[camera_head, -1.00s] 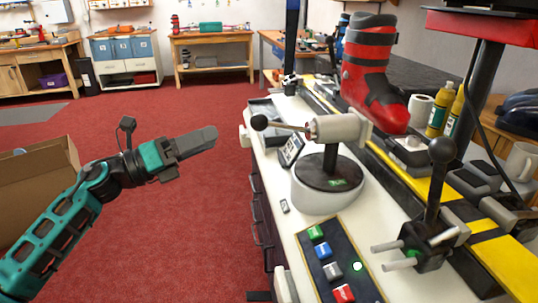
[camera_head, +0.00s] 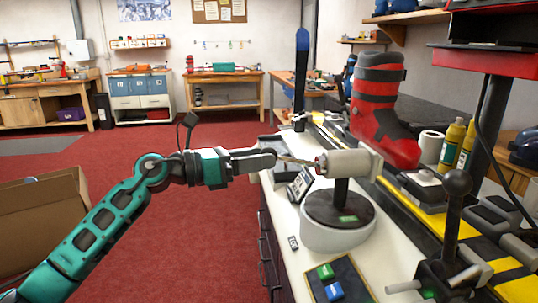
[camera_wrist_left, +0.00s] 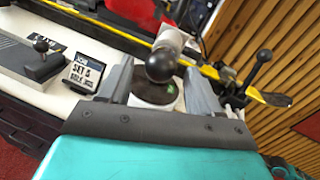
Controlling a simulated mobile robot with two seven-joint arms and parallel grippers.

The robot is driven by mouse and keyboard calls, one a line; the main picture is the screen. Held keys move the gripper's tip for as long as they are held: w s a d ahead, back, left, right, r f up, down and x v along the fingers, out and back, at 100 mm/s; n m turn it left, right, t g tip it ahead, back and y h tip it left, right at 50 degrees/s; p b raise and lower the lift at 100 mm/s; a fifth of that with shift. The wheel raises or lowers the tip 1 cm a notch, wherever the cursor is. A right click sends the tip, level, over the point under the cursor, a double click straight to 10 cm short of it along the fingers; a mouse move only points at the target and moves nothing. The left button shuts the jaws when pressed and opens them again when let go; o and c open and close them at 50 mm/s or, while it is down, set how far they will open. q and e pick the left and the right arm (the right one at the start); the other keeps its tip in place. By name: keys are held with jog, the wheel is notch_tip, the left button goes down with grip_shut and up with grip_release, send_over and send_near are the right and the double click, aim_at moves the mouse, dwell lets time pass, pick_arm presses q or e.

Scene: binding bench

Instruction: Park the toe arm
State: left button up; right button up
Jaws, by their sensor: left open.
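A lever with a thin rod (camera_head: 297,161) juts left from a pale cylindrical head (camera_head: 346,163) on a round white pedestal (camera_head: 338,232); it appears to be the toe arm. Its black ball knob (camera_wrist_left: 160,66) shows in the left wrist view between my fingers. In the head view the knob is hidden by my left gripper (camera_head: 264,160), which reaches in from the left at the lever's end. The left gripper is open, with one finger on each side of the knob; contact cannot be told. My right gripper is not in view.
A red and black ski boot (camera_head: 382,115) stands behind the head. A second black-knobbed lever (camera_head: 456,185) rises at the right. A small display (camera_head: 300,184) stands left of the pedestal, and a button panel (camera_head: 340,280) lies in front. Left of the bench is open red floor.

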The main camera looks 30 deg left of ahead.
pick_arm(q)
jog(key=shift+x, duration=1.5)
grip_shut()
